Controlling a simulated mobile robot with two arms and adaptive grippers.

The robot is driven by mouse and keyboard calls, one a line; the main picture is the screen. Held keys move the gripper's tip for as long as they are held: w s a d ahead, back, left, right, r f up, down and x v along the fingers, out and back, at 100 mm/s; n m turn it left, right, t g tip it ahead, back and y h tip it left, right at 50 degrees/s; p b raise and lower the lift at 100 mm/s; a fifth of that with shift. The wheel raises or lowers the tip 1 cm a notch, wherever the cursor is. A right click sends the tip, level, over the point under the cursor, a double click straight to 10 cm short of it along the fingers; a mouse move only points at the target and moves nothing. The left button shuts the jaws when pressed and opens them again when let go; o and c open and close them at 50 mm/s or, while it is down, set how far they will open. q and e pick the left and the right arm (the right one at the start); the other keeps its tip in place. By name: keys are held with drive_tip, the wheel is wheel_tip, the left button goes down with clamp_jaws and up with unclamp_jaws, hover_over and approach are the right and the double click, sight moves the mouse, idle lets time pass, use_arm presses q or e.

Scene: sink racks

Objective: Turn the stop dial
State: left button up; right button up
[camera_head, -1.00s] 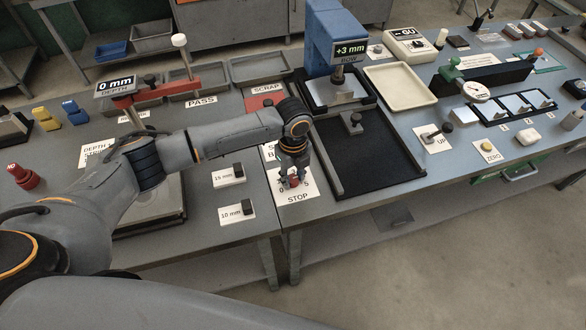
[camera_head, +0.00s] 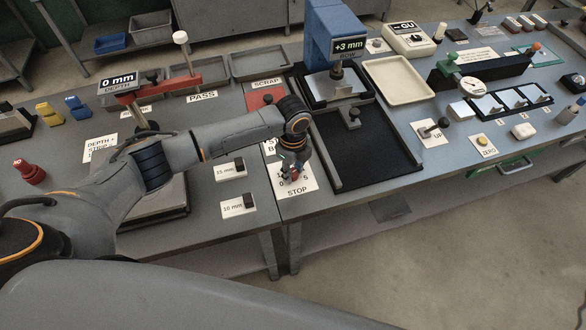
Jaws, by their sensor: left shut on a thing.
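The stop dial (camera_head: 291,177) is a small red knob on a white plate marked STOP (camera_head: 299,189), with figures 0 and 5 showing, near the table's front edge. My left gripper (camera_head: 291,174) points down over the plate and is shut on the dial. The gripper and wrist hide much of the dial, so its exact setting cannot be read. My right gripper is not in view.
Just right of the plate is a black tray (camera_head: 374,166) below a blue press (camera_head: 332,37) reading +3 mm. Left are 15 mm (camera_head: 230,172) and 10 mm (camera_head: 238,207) blocks on labels. A red-armed depth gauge (camera_head: 165,86) reads 0 mm.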

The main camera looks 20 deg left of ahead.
use_arm(q)
drive_tip(key=o, duration=1.2)
drive_tip(key=shift+a, duration=0.1)
drive_tip(key=shift+c, duration=0.2)
drive_tip(key=shift+r, duration=0.25)
wheel_tip(320, 180, up, 12)
drive_tip(key=shift+f, duration=0.25)
